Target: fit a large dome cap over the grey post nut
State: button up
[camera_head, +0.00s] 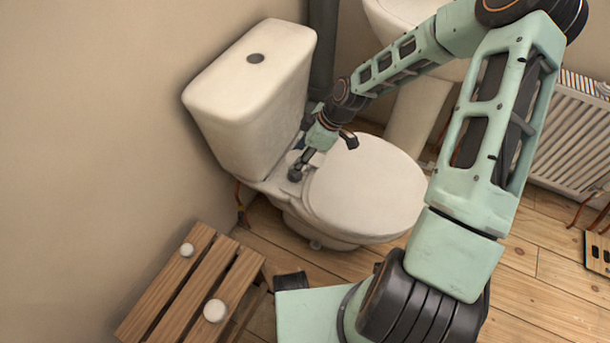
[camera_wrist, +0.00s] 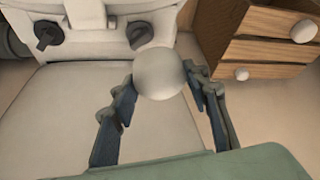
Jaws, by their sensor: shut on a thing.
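In the wrist view a white dome cap (camera_wrist: 160,73) is held between the fingertips of my gripper (camera_wrist: 160,78), which is shut on it. Just beyond it, on the white ledge behind the toilet lid, are two dark grey fittings: one to the left (camera_wrist: 47,35) and one close behind the cap (camera_wrist: 139,36). I cannot tell for certain which is the grey post nut. The cap appears apart from both. In the head view my gripper (camera_head: 296,172) is low at the ledge between cistern and lid; the held cap and fittings are mostly hidden there.
The toilet cistern (camera_head: 253,95) rises behind the ledge, and the closed lid (camera_head: 368,188) lies in front. A slatted wooden stool (camera_head: 172,285) stands at lower left with a smaller white cap (camera_head: 187,250) and a larger one (camera_head: 214,311). A radiator (camera_head: 572,135) is at right.

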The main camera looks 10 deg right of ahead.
jog(key=w, duration=0.1)
jog(key=w+f+m, duration=0.1)
jog(key=shift+w+a, duration=0.25)
jog(key=shift+w, duration=0.1)
jog(key=shift+f+b, duration=3.6)
jog(key=shift+f, duration=1.05)
jog(key=shift+s+f, duration=0.1)
jog(key=shift+f, duration=0.15)
jog(key=shift+c, duration=0.8)
jog(key=o, duration=0.9)
jog(key=shift+o, duration=1.3)
